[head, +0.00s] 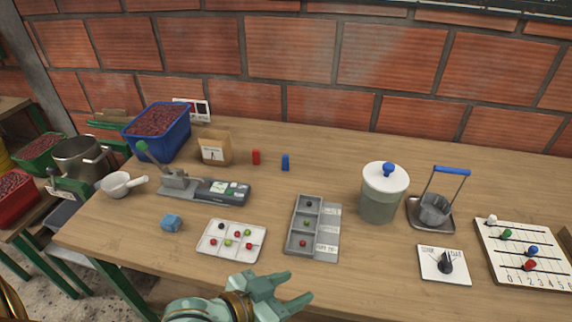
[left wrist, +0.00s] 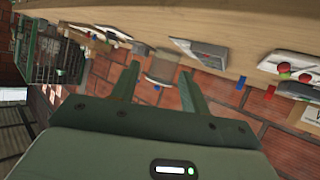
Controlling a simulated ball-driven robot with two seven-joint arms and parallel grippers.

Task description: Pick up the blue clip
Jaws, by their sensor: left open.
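The blue clip (head: 285,162) stands upright on the wooden table, towards the back near the brick wall. A red clip (head: 256,157) of similar shape stands just left of it. The blue clip also shows small in the left wrist view (left wrist: 241,82), where the scene is turned over, beside the red one. My left gripper (head: 297,289) is at the near table edge in the head view, open and empty, well in front of the blue clip. Its two fingers (left wrist: 159,74) stand apart in the left wrist view. My right gripper is not in view.
Between gripper and clip lie a grey three-part tray (head: 292,225) and a white tray (head: 207,243) with coloured berries. A scale (head: 225,190) and paper bag (head: 215,148) are left; a lidded jar (head: 380,204) is right. Table around the clip is clear.

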